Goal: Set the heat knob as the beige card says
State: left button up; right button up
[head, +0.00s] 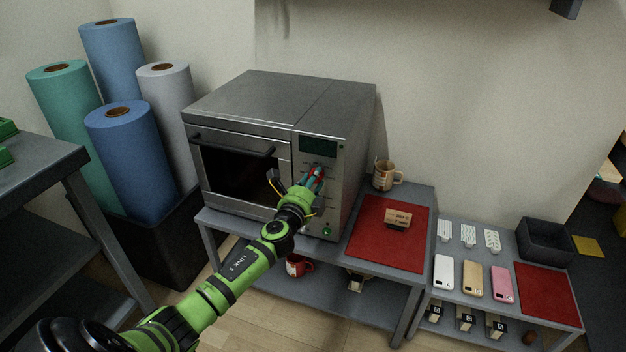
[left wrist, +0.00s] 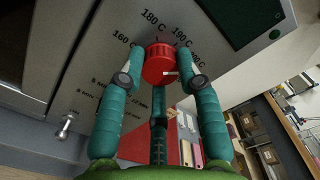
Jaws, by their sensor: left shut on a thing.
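The heat knob (left wrist: 158,65) is red and sits on the front panel of the grey press oven (head: 335,205), with a small pale mark on its right side in the left wrist view. Around it are printed labels; I read 160 C, 180 C and 190 C, and another at the right is partly hidden. My left gripper (head: 314,178) is shut on the knob, one teal finger on each side; it also shows in the left wrist view (left wrist: 160,78). The beige card (head: 398,217) stands on a red mat, its dark print too small to read. My right gripper is out of view.
The oven door is closed below a dark handle (head: 232,143). A beige mug (head: 384,176) stands behind the red mat (head: 378,253). A red mug (head: 297,266) is on the lower shelf. Phones, a dark bin (head: 545,240) and another red mat lie to the right.

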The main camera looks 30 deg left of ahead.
pick_arm(q)
jog(key=shift+a+r+m, duration=0.1)
jog(key=shift+a+m, duration=0.1)
jog(key=shift+m, duration=0.5)
jog(key=o, duration=1.1)
jog(key=shift+o, duration=0.2)
jog(key=shift+d, duration=0.1)
jog(key=v, duration=1.2)
